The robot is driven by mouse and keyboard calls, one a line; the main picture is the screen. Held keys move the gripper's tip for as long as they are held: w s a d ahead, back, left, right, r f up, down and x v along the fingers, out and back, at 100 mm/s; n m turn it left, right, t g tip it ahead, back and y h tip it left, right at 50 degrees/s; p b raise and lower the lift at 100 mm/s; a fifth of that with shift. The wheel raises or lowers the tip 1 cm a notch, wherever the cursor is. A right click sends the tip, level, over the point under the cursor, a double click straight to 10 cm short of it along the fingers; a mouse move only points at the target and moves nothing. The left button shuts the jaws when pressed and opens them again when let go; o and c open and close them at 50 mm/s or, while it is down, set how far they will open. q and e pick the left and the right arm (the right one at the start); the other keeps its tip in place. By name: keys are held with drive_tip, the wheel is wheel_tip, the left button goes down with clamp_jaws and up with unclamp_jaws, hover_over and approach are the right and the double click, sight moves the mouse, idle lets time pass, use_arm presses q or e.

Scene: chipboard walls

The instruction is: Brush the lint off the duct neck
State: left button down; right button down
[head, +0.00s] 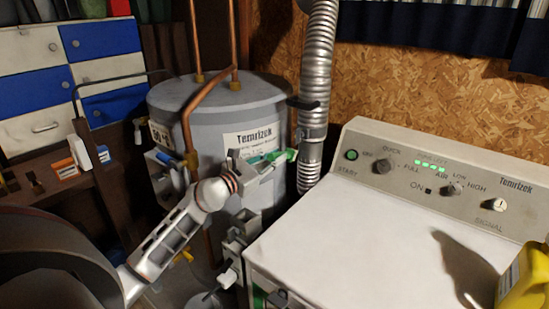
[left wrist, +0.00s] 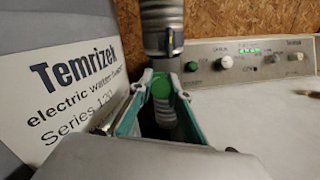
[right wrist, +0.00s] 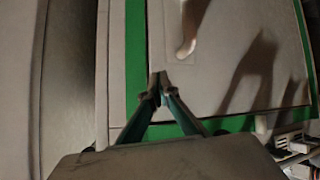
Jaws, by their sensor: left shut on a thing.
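The silver ribbed duct (head: 319,50) comes down behind the white dryer and narrows to its neck (head: 312,152). The duct also shows in the left wrist view (left wrist: 162,38), straight beyond the fingers. My left gripper (head: 272,163) is shut on a small green thing (head: 290,155), perhaps the brush, close to the left side of the neck. The green thing sits between the fingertips (left wrist: 161,86) in the left wrist view; whether it touches the neck I cannot tell. Lint is too small to make out. My right gripper (right wrist: 158,83) is shut and empty before a pale panel with green edging.
The grey water heater (head: 220,115) with copper pipes stands left of the duct. A yellow container (head: 525,277) is at the right edge. Blue and white drawers (head: 35,85) stand far left.

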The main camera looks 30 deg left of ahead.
use_arm(q)
drive_tip(key=shift+w, duration=0.1)
drive_tip(key=shift+w, duration=0.75)
idle(0.3)
drive_tip(key=shift+d, duration=0.1)
drive_tip(key=d, duration=0.4)
drive_tip(key=d+p, duration=0.1)
drive_tip(key=shift+s+d, duration=0.4)
